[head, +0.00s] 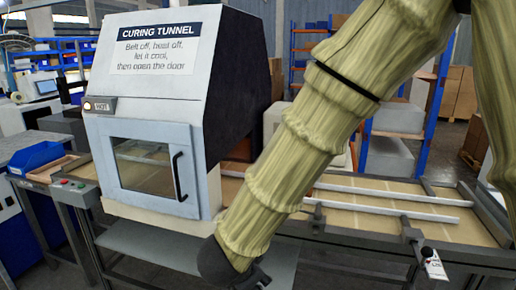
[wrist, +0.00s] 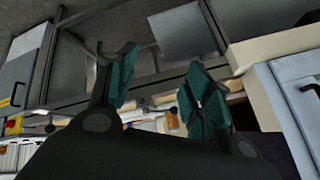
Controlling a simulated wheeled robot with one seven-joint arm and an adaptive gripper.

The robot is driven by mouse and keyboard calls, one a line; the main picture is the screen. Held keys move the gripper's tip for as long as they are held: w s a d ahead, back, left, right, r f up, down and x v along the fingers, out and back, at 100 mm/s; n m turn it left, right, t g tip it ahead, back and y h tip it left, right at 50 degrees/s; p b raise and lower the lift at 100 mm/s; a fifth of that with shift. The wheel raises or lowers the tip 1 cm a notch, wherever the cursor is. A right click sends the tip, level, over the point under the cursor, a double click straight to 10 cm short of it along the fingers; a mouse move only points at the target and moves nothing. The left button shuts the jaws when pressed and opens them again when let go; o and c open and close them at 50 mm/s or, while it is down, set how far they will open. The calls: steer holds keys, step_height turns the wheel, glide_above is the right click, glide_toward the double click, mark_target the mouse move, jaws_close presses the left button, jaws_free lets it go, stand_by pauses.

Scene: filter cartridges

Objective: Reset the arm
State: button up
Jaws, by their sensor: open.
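My arm (head: 318,130), in a pale ribbed sleeve, reaches down across the head view in front of the conveyor. Its dark end shows at the bottom edge, and the fingers are not clear there. In the wrist view my gripper (wrist: 160,80) has its two green-padded fingers spread apart, with nothing held between them. The white curing tunnel (head: 160,85) stands left of my arm, and its windowed door (head: 143,165) with a dark handle is shut. A lit lamp marked HOT (head: 99,106) is on its front.
The conveyor (head: 400,205) with pale rails runs right of the tunnel, behind my arm. A blue bin (head: 35,157) sits on the left bench. A small control box with buttons (head: 73,187) is at the tunnel's lower left. Blue and orange shelving stands behind.

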steer(key=s+d+f+n+g, duration=0.15)
steer(key=d+f, duration=0.25)
steer(key=f, duration=0.4)
steer(key=s+d+f+n, duration=0.1)
steer(key=d+f+n, duration=0.1)
steer(key=d+f, duration=0.5)
steer(key=s+d+f+n+g, duration=0.1)
steer(key=s+d+f+n, duration=0.1)
steer(key=f, duration=0.8)
steer(key=s+d+f+n+g, duration=0.1)
steer(key=s+d+f, duration=0.2)
steer(key=s+f, duration=0.2)
steer(key=s+d+f+n+g+y, duration=0.1)
steer(key=s+d+f, duration=0.3)
steer(key=s, duration=0.4)
steer(key=s+d+f+n+g+y, duration=0.1)
steer(key=s+d+f+n+g, duration=0.1)
steer(key=s+d+f, duration=0.2)
steer(key=s+f, duration=0.2)
steer(key=s, duration=0.1)
steer(key=shift+s, duration=0.35)
steer(key=shift+s+d+f+g, duration=0.15)
steer(key=shift+s+g, duration=0.1)
steer(key=shift+s, duration=0.2)
steer(key=shift+c, duration=0.4)
